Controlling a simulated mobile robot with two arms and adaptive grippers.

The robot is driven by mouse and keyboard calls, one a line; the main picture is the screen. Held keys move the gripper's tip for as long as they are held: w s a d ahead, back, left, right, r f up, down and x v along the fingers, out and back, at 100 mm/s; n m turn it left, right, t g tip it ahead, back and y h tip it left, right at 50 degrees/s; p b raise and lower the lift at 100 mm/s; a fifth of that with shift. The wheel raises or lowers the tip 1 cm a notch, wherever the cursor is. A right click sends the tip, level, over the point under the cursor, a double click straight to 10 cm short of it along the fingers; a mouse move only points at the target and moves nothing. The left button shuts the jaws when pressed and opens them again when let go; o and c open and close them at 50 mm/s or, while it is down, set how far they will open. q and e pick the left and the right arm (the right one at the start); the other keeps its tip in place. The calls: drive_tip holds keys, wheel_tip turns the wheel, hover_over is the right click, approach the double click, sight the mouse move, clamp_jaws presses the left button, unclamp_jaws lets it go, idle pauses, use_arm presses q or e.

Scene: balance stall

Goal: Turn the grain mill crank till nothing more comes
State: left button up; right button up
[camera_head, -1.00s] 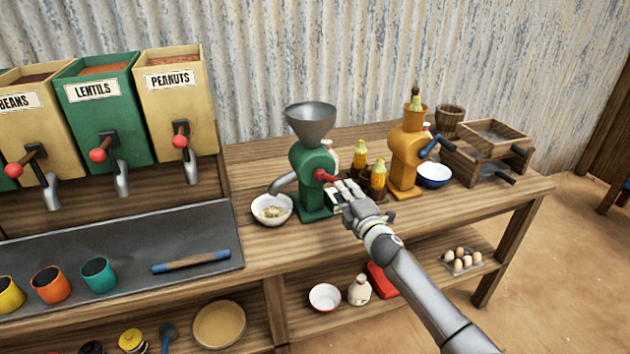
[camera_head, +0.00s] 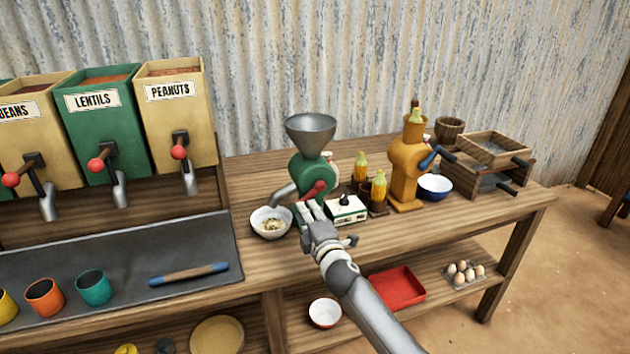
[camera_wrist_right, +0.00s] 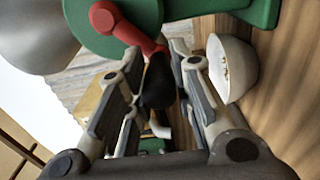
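The green grain mill (camera_head: 303,171) with its grey hopper (camera_head: 311,124) stands on the wooden counter; it also shows in the right wrist view (camera_wrist_right: 92,42). Its red crank arm (camera_head: 314,190) points down and left. The crank's black handle (camera_wrist_right: 158,82) lies between the fingers of my right gripper (camera_wrist_right: 156,55), which look closed around it. In the head view my right gripper (camera_head: 312,212) is in front of the mill and hides the handle. A white bowl (camera_head: 258,228) with pale meal in it stands under the spout (camera_head: 282,194). My left gripper is not in view.
A white-topped box (camera_head: 350,207), corn cobs (camera_head: 379,187) and an orange mill (camera_head: 405,158) stand to the right. Labelled dispensers (camera_head: 176,110) stand at left. The counter front at right is clear.

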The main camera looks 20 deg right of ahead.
drive_tip(key=o, duration=0.4)
drive_tip(key=shift+s+p, duration=0.35)
drive_tip(key=shift+s, duration=0.1)
drive_tip(key=s+p, duration=0.2)
drive_tip(key=s, duration=0.5)
drive_tip(key=shift+d, duration=0.2)
drive_tip(key=shift+f, duration=0.1)
